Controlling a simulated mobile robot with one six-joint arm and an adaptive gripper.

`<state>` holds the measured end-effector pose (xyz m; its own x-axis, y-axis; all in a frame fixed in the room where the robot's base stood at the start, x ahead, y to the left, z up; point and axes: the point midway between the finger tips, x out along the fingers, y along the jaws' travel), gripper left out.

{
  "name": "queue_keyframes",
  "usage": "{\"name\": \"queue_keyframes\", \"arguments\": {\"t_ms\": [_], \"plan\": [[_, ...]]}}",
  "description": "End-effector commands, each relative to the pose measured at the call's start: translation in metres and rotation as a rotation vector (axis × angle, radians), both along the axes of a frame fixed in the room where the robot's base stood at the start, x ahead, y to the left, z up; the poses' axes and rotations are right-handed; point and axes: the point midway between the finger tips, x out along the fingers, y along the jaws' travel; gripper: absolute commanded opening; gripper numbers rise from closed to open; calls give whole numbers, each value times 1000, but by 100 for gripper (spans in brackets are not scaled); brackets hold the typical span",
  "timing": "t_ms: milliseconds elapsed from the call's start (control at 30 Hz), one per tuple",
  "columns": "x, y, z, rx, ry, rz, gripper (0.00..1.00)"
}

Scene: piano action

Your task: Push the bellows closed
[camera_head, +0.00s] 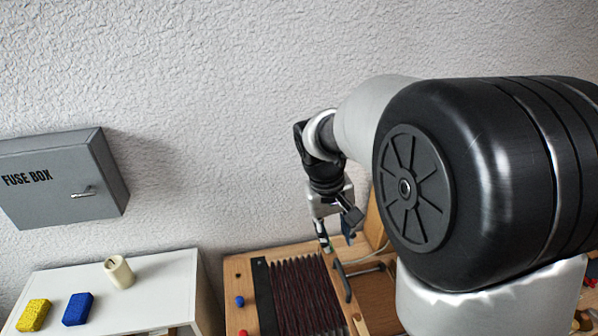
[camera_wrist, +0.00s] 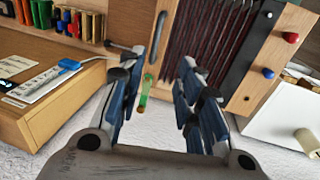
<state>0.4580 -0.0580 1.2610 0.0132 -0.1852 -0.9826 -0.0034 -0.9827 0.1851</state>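The bellows (camera_head: 300,295) are dark red pleats, spread open between a black strip (camera_head: 263,295) and a wooden board (camera_head: 345,300) with a dark handle (camera_head: 342,281). In the wrist view the pleats (camera_wrist: 207,38) are at the top, right of the handle (camera_wrist: 159,36). My gripper (camera_head: 337,238) is above the far end of the bellows, near the board. In the wrist view my gripper (camera_wrist: 160,75) has its fingers well apart, with no bellows part clearly held. A small green and orange item (camera_wrist: 147,90) shows between the fingers; I cannot tell what it is. Contact with the board cannot be told.
A white cabinet (camera_head: 165,290) at left holds a yellow sponge (camera_head: 34,314), a blue sponge (camera_head: 77,309) and a cream cup (camera_head: 118,271). A fuse box (camera_head: 65,178) hangs on the wall. A red knob (camera_wrist: 291,38) and blue knob (camera_wrist: 268,73) stick out beside the bellows.

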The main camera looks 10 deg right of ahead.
Motion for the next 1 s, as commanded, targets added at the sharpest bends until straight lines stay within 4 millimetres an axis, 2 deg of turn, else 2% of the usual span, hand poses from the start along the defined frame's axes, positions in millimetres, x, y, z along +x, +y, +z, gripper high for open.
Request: {"name": "queue_keyframes", "arguments": {"t_ms": [100,267,800,1000], "plan": [[8,-2,-5,-7,18,0,32],[8,-5,-20,-9,23,-1,32],[6,-27,-132,-7,24,-1,32],[7,-33,-163,-7,21,-1,32]]}}
